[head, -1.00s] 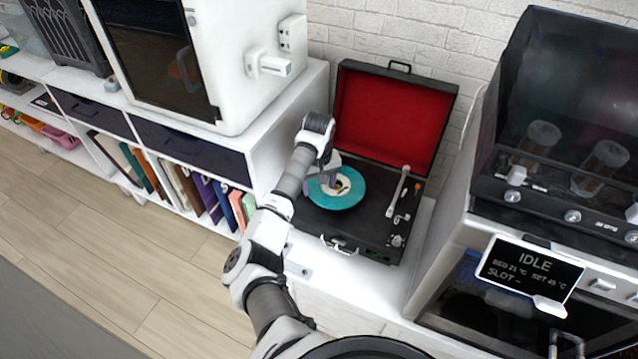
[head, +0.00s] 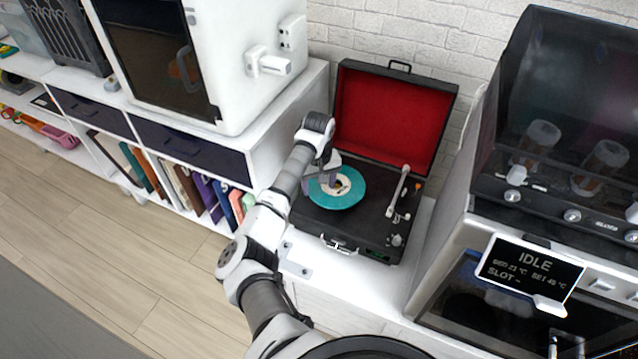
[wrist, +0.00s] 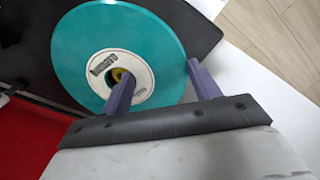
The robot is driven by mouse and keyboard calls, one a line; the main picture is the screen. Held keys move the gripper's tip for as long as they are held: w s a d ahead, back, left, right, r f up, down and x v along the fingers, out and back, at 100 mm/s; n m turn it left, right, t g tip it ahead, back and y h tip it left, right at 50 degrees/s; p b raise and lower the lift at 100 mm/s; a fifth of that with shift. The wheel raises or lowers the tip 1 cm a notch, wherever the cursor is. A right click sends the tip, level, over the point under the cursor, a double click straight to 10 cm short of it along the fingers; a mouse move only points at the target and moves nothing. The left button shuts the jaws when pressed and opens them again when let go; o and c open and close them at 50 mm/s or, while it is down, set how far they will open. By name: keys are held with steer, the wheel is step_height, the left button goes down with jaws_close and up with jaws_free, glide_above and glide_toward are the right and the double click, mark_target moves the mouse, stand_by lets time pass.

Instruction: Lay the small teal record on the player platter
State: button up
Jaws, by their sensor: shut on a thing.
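The small teal record (head: 345,200) has a white label with a yellowish centre and lies flat at the left part of the open record player (head: 365,227). The platter under it is hidden, and I cannot tell whether the record rests on it or hangs just above. My gripper (head: 323,184) is shut on the record from above. In the wrist view, one purple finger of my gripper (wrist: 162,88) is at the label by the centre hole and the other is at the rim of the record (wrist: 112,38). The tonearm (head: 397,192) is to the right, clear of the record.
The player's red-lined lid (head: 388,115) stands open behind. A white cabinet machine (head: 262,100) is at the left, and a machine with an IDLE display (head: 530,268) is at the right. Folders (head: 190,188) fill the shelf below left.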

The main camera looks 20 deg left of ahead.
steer(key=shift+f, duration=0.2)
stand_by(0.3)
steer(key=o, duration=1.4)
steer(key=shift+c, duration=0.2)
steer(key=shift+r, duration=0.25)
steer(key=shift+d+f, duration=0.1)
steer(key=shift+d, duration=0.05)
